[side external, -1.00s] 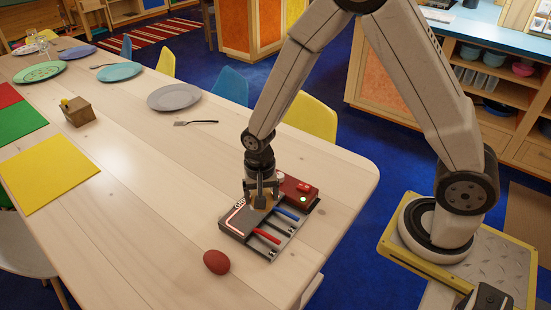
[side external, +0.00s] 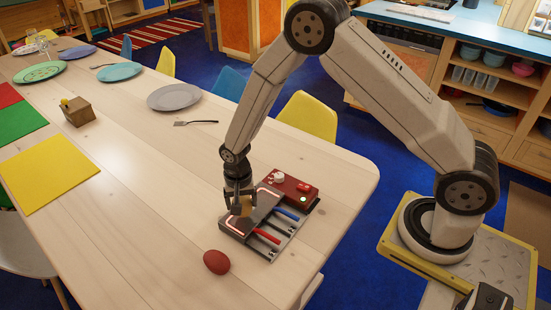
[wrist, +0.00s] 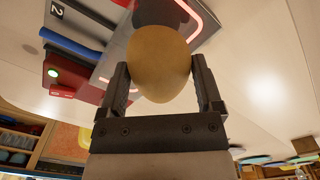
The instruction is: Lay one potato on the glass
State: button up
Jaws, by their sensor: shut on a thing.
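My gripper (side external: 240,196) is shut on a tan, rounded potato (side external: 245,206). In the wrist view the potato (wrist: 160,65) sits between the two fingers of my gripper (wrist: 160,80). Gripper and potato are over the left part of a grey and red device. Its dark panel (side external: 264,206), with a glowing red outline, looks like the glass. The panel's edge also shows behind the potato in the wrist view (wrist: 205,22). I cannot tell whether the potato touches it. A reddish-brown potato-like thing (side external: 216,262) lies on the table in front of the device.
The device has a red box (side external: 291,188) with knobs at its back, and red (side external: 266,236) and blue (side external: 286,214) handles at its front right. A wooden box (side external: 78,112), yellow mat (side external: 48,172), fork (side external: 195,122) and grey plate (side external: 174,97) lie farther off.

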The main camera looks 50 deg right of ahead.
aim_at(240, 199)
jog(key=shift+w+f, duration=0.25)
jog(key=shift+f, duration=1.55)
jog(key=shift+f, duration=0.15)
jog(key=o, duration=1.1)
jog(key=shift+c, duration=0.2)
jog(key=shift+r, duration=0.2)
jog(key=shift+r, duration=5.95)
